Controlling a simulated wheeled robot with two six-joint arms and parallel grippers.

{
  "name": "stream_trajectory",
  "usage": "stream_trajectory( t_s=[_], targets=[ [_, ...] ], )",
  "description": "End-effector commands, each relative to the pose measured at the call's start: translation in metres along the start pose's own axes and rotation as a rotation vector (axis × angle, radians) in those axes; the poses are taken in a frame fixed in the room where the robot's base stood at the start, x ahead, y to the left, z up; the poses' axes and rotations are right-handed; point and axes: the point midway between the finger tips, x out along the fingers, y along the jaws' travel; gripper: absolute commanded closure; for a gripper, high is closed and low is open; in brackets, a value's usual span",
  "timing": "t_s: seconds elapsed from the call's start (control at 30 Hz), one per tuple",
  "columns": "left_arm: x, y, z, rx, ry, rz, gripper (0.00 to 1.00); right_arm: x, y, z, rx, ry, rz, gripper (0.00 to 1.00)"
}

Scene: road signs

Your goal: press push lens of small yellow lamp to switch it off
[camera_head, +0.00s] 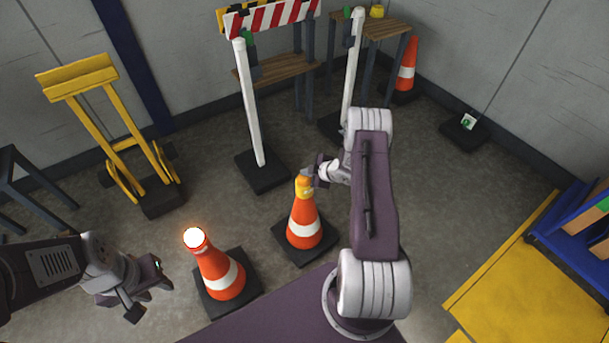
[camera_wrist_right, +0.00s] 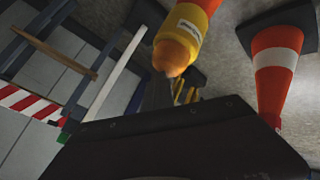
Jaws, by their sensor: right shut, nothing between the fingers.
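A small yellow lamp (camera_head: 304,188) sits on top of an orange-white cone (camera_head: 305,225) near the middle of the head view. The right wrist view shows the lamp's yellow body and its orange lens (camera_wrist_right: 174,56), which does not glow there. My right gripper (camera_head: 307,173) is shut and empty beside the lamp's top. Its dark fingers (camera_wrist_right: 158,94) show right by the lens in the wrist view; I cannot tell whether they touch. My left gripper (camera_head: 150,290) is open and empty at the lower left, left of the other cone.
A second cone (camera_head: 220,273) carries a brightly glowing lamp (camera_head: 195,238). A striped barrier (camera_head: 270,15), white posts (camera_head: 250,100) and a yellow hand truck (camera_head: 110,130) stand behind. Another yellow object (camera_head: 376,11) sits on a wooden shelf. A yellow platform (camera_head: 510,285) is at the right.

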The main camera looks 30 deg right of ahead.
Motion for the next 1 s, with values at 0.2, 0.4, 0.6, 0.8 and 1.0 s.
stream_trajectory(
  t_s=[0.2,0.4,0.6,0.8,1.0],
  targets=[
    [0.001,0.000,0.000,0.000,0.000,0.000,0.64,0.002,-0.013,0.006,0.009,-0.016,-0.025,1.00],
    [0.001,0.000,0.000,0.000,0.000,0.000,0.64,0.002,-0.013,0.007,0.009,-0.015,-0.026,1.00],
    [-0.014,0.000,-0.001,0.000,0.000,0.000,0.64,-0.009,-0.005,-0.001,0.009,-0.016,-0.026,1.00],
    [-0.037,0.001,-0.004,0.000,0.000,0.000,0.64,-0.028,0.011,-0.015,0.008,-0.015,-0.022,1.00],
    [-0.055,0.001,-0.006,0.000,0.000,0.000,0.64,-0.042,0.024,-0.027,0.006,-0.013,-0.017,1.00]
  ],
)
